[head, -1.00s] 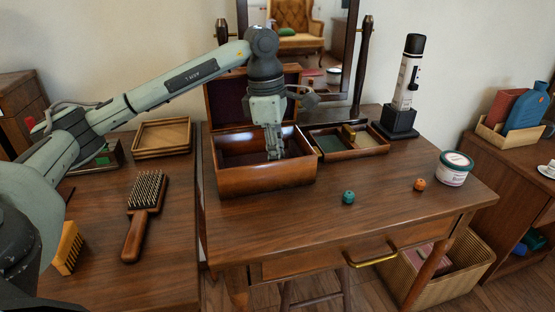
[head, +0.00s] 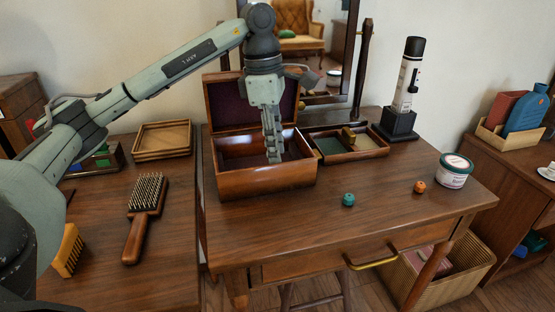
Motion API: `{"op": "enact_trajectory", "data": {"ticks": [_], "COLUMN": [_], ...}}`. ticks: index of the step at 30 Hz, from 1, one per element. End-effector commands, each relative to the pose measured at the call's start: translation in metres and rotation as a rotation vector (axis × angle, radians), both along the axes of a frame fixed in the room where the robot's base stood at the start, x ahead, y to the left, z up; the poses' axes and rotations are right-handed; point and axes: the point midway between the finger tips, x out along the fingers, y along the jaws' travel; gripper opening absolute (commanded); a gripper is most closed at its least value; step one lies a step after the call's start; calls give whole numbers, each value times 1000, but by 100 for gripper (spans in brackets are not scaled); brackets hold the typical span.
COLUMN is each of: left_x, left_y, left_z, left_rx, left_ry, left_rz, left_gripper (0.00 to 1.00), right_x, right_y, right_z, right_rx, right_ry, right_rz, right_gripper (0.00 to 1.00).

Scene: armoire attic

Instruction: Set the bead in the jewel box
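The jewel box (head: 265,181) is a brown wooden box with a dark lining, on the left part of the dressing table. Its lid (head: 250,102) stands open at the back. My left gripper (head: 274,157) points down over the open box, fingertips at the opening near the front wall. The fingers overlap in this view, so their gap and anything between them cannot be made out. A teal bead (head: 348,199) and an orange bead (head: 419,186) lie apart on the tabletop, right of the box. The inside floor of the box is mostly hidden. My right gripper is not in view.
A divided tray (head: 350,157) sits right of the box, with a mirror (head: 317,60) behind. A black-and-white bottle (head: 408,75) on a dark stand and a round tub (head: 454,171) stand farther right. A hairbrush (head: 143,218) lies on the left table.

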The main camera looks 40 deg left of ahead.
Motion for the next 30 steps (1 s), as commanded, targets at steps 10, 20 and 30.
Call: {"op": "enact_trajectory", "data": {"ticks": [10, 20, 30], "left_x": [-3, -5, -4], "left_y": [7, 9, 8], "left_z": [69, 79, 79], "left_rx": [1, 0, 1], "left_ry": [-2, 1, 0], "left_rz": [1, 0, 0], "left_gripper": [26, 26, 26], "right_x": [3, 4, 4], "right_y": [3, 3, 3], "right_z": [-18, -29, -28], "right_rx": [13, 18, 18], "right_ry": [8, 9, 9], "right_rz": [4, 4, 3], "right_gripper": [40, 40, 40]}}
